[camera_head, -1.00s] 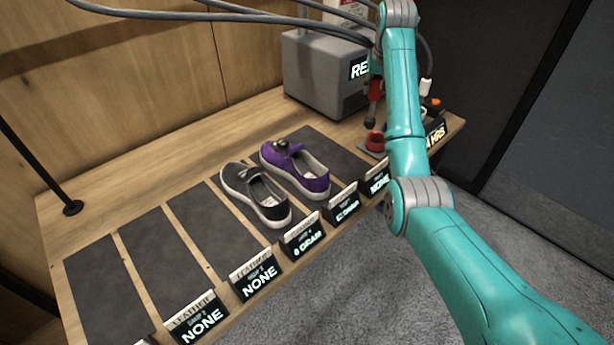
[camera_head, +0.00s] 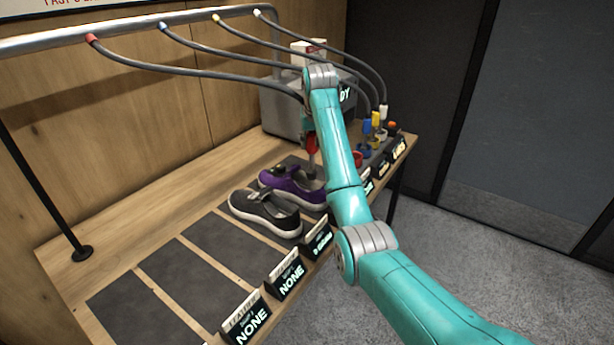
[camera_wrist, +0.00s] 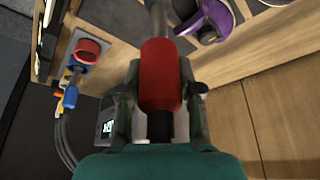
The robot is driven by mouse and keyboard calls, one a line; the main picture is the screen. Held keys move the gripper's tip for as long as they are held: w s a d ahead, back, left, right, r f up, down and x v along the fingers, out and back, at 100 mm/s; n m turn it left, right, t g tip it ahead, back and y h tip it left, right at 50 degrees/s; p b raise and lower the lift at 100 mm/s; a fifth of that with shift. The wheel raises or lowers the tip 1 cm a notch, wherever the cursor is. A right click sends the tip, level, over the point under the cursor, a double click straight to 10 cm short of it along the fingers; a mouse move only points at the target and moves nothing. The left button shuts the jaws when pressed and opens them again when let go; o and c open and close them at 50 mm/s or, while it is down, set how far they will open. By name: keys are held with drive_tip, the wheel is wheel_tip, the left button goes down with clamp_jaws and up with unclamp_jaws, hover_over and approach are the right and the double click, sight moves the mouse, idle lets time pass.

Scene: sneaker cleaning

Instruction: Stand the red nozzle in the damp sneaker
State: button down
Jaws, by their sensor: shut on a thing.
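My gripper (camera_wrist: 160,95) is shut on the red nozzle (camera_wrist: 160,75). The nozzle also shows in the head view (camera_head: 312,143), held upright with its grey tip down, close to the purple sneaker (camera_head: 290,184). Whether the tip is over the sneaker or beside it, I cannot tell. The purple sneaker shows at the top of the wrist view (camera_wrist: 215,18). A black sneaker (camera_head: 262,213) with a white sole lies to its left on its own dark mat. A display sign (camera_head: 318,240) in front appears to read in grams; its figure is hard to read.
Blue (camera_head: 366,128), yellow (camera_head: 376,119) and white (camera_head: 384,112) nozzles stand at right, near an empty red cup (camera_head: 357,158). A grey machine (camera_head: 280,110) stands behind. Hoses hang from an overhead rail (camera_head: 120,30). Mats (camera_head: 185,280) at left are bare.

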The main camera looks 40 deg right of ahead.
sight(311, 162)
wheel_tip(311, 162, down, 8)
drive_tip(key=shift+r, duration=0.25)
drive_tip(key=shift+f, duration=0.1)
drive_tip(key=c, duration=0.8)
unclamp_jaws()
drive_tip(key=shift+o, duration=0.2)
